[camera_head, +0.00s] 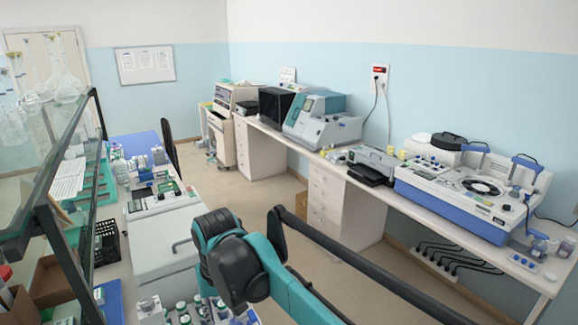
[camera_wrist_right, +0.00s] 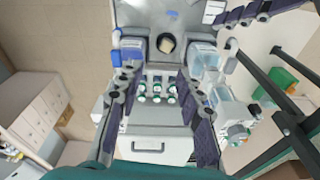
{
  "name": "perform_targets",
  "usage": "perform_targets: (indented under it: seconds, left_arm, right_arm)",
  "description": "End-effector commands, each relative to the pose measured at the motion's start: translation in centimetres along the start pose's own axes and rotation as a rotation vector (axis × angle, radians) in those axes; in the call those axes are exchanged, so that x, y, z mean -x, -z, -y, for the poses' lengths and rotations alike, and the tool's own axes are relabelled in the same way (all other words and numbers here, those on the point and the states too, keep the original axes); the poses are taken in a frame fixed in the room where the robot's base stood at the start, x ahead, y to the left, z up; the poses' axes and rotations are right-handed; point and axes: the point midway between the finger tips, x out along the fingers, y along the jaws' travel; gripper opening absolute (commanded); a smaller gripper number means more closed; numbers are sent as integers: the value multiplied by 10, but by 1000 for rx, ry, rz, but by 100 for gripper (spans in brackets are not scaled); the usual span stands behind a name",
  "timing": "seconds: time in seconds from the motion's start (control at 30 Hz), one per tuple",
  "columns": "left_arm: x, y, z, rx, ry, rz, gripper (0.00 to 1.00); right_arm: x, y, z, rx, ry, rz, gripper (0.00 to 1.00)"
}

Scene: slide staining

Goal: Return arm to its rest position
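My right arm (camera_head: 245,262), teal and black, reaches over the left bench at the bottom middle of the head view. Its gripper fingers cannot be made out there. In the right wrist view my right gripper (camera_wrist_right: 158,76) has its two dark fingers wide apart with nothing held between them. Beyond and between the fingers are several small bottles with green caps (camera_wrist_right: 156,88) on a light-coloured unit. My left arm and gripper are not in view.
A dark bar (camera_head: 350,262) runs beside my right arm. A glass shelf with a dark frame (camera_head: 60,240) stands at the left. Several bottles (camera_head: 200,309) stand below the arm. The right bench holds a blue-white machine (camera_head: 450,205). Open floor (camera_head: 250,205) lies between the benches.

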Motion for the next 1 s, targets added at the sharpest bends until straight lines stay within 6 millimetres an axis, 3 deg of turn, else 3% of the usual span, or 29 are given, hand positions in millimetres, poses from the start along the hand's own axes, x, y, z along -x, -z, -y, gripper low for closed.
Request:
perform_targets:
  seconds: [0.03, 0.2, 0.43, 0.6, 0.7, 1.0]
  left_arm:
    - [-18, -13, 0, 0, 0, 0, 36]
    - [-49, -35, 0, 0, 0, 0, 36]
    - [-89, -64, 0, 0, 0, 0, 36]
    - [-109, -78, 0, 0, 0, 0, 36]
    - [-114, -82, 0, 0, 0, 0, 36]
    - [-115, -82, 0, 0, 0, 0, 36]
  right_arm:
    - [-18, -18, -35, -42, -2, -34, 36]
    - [-50, -76, -129, -153, -24, -164, 36]
    - [-118, -176, -220, -292, -99, -334, 36]
    - [-164, -234, -255, -362, -162, -423, 36]
    - [-180, -253, -264, -384, -187, -452, 36]
    - [-186, -261, -269, -394, -201, -468, 36]
